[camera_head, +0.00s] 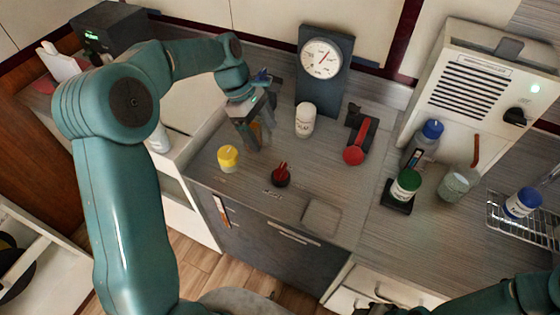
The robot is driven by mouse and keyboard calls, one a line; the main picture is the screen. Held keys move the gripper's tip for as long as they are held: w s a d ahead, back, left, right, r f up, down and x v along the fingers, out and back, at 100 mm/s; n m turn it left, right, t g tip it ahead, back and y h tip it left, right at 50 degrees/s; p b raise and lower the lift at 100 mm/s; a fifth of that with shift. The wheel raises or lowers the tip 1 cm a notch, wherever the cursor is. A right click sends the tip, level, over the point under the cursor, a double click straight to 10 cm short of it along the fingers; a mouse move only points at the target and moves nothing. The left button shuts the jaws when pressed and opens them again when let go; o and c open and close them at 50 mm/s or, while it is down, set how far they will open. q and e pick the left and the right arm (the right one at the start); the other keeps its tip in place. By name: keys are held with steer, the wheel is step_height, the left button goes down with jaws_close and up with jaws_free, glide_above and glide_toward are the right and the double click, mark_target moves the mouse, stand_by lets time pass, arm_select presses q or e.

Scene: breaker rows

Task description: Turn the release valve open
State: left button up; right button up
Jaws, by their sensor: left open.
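A small round black base with an upright red handle (281,173) stands on the grey counter. I cannot tell for sure which is the release valve. A dial gauge (321,58) with a red needle stands on a dark upright panel behind them. My left gripper (257,136) is open, pointing down over the counter, behind and left of the red handle and apart from it. Its fingertips are small and partly blurred. My right arm shows only at the lower right edge.
A yellow-capped jar (228,158) and a white bottle (305,120) stand near the left gripper. Green-lidded (406,184) and blue-capped (428,136) jars stand at right, before a white vented unit (480,85). The counter's front edge is clear.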

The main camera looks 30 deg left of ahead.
mark_target(281, 168)
arm_select(q)
steer(key=p+x, duration=0.1)
steer(key=x, duration=1.1)
steer(key=shift+d, duration=0.1)
steer(key=shift+f, duration=0.3)
steer(key=shift+s, duration=0.1)
steer(key=c, duration=1)
